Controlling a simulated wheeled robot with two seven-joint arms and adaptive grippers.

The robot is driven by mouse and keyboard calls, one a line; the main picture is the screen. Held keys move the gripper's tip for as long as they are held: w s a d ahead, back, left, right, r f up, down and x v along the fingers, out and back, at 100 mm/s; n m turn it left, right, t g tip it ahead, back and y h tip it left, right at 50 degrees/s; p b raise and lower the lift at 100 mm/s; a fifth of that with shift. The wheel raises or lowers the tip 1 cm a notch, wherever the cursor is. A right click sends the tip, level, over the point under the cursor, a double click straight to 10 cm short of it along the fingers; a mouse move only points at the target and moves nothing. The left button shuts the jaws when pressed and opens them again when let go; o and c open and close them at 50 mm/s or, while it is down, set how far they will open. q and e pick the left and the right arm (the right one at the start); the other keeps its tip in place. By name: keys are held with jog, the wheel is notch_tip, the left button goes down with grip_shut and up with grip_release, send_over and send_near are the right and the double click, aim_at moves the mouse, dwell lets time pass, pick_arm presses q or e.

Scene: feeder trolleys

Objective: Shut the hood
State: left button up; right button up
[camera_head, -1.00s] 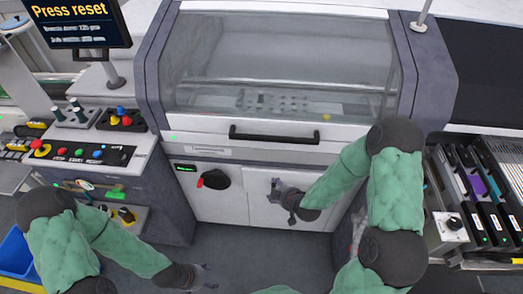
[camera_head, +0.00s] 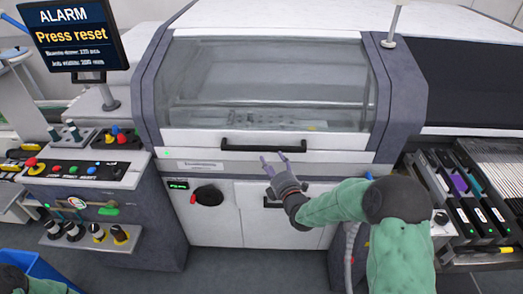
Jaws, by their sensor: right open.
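The machine's hood (camera_head: 190,85) is a clear window in a white frame. It lies down over the machine's opening, with its lower edge close to the white front. I cannot tell whether a small gap remains there. A black bar handle (camera_head: 245,146) runs along its lower edge. My right gripper (camera_head: 273,156) is open and empty, with its fingertips just below the right part of the handle. I cannot tell whether they touch it. My left gripper is out of view; only a piece of my left arm shows at the bottom left.
A monitor (camera_head: 68,36) at the upper left reads "ALARM" and "Press reset". Below it is a control panel (camera_head: 120,172) with coloured buttons. A black knob (camera_head: 207,196) is on the machine's front. Feeders (camera_head: 466,200) stand at the right. A blue bin (camera_head: 38,267) is at the lower left.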

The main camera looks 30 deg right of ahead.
aim_at(264, 149)
jog(key=w, duration=0.3)
jog(key=w+d+b, duration=0.1)
jog(key=w, duration=0.4)
jog(key=shift+w+d, duration=0.15)
jog(key=shift+w, duration=0.2)
grip_shut()
